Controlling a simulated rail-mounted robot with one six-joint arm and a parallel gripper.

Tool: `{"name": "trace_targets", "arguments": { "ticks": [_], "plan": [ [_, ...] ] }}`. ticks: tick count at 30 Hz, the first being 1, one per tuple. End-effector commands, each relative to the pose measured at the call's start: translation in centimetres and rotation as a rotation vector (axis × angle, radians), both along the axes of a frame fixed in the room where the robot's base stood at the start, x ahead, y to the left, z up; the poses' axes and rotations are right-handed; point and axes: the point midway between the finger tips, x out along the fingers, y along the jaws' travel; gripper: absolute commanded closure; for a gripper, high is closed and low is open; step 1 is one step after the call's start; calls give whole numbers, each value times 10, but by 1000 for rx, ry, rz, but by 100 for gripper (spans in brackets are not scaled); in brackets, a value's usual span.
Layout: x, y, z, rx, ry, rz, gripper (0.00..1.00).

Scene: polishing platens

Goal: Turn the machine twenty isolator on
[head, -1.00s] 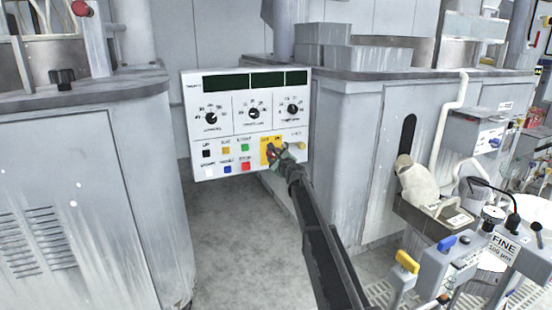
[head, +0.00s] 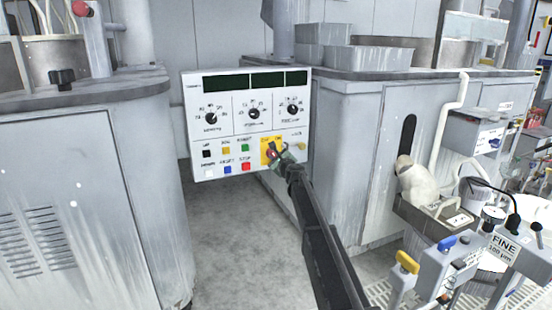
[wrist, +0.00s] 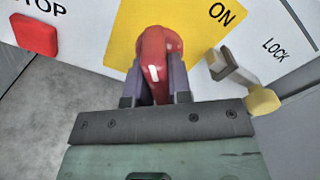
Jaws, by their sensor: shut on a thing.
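The isolator is a red rotary handle (wrist: 153,48) on a yellow plate (wrist: 118,28), at the lower right of the white control panel (head: 222,137). My gripper (wrist: 157,75) is shut on the handle, one finger on each side. Any "OFF" mark is hidden in the wrist view.
Beside the handle is a metal lock tab (wrist: 230,70) with a yellow end, near "LOCK". A red STOP button (wrist: 35,36) is left of the plate. Three black dials are above. Grey machine cabinets (head: 90,190) flank the panel, with bare floor between.

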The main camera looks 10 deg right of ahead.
Motion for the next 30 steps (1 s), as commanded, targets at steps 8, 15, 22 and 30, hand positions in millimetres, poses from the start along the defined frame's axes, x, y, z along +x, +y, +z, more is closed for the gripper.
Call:
{"name": "trace_targets", "arguments": {
  "ticks": [8,15,22,30],
  "plan": [
    [-1,0,-1,189,47,0,100],
    [-1,1,-1,408,102,0,100],
    [-1,2,-1,621,155,0,100],
    [-2,2,-1,869,217,0,100]
  ]
}}
